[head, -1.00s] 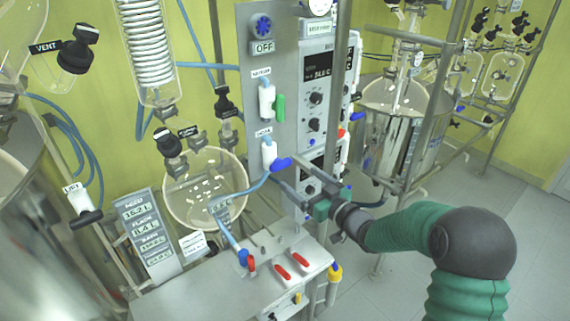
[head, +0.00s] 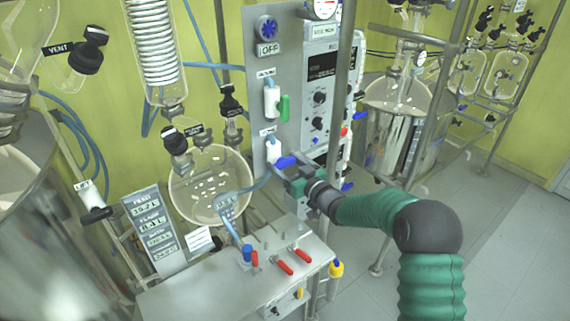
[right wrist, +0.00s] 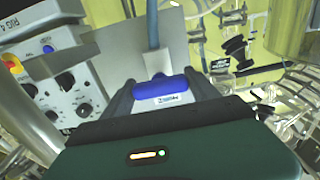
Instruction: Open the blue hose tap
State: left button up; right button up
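The blue hose tap has a white body (head: 273,150) and a blue lever handle (head: 286,161), and sits low on the grey panel below a similar tap with a green handle (head: 284,107). A blue hose runs from it. My right gripper (head: 290,174) is at the blue handle, coming from the lower right. In the right wrist view the blue handle (right wrist: 161,86) lies crosswise between the two dark fingers of my right gripper (right wrist: 164,92), which are spread apart. Whether either finger touches it is unclear. My left gripper is not in view.
A metal post (head: 336,110) stands just right of the tap, close to my right gripper. Below is a grey bench (head: 230,285) with red-handled valves (head: 286,267). A round glass vessel (head: 210,185) stands left of the panel. Open floor lies to the right.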

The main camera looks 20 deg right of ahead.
jog(key=c, duration=0.6)
jog(key=shift+f+n+b, duration=0.2)
jog(key=shift+n+b, duration=0.4)
jog(key=shift+b, duration=0.35)
jog(key=shift+c, duration=0.2)
jog(key=n+b, duration=1.1)
jog(key=b, duration=0.2)
jog(key=shift+f, duration=0.1)
jog(key=n+b, duration=0.3)
jog(key=shift+n+b, duration=0.7)
jog(key=shift+n, duration=0.4)
jog(key=o, duration=1.1)
jog(key=shift+o, duration=1.4)
jog(key=shift+w, duration=0.1)
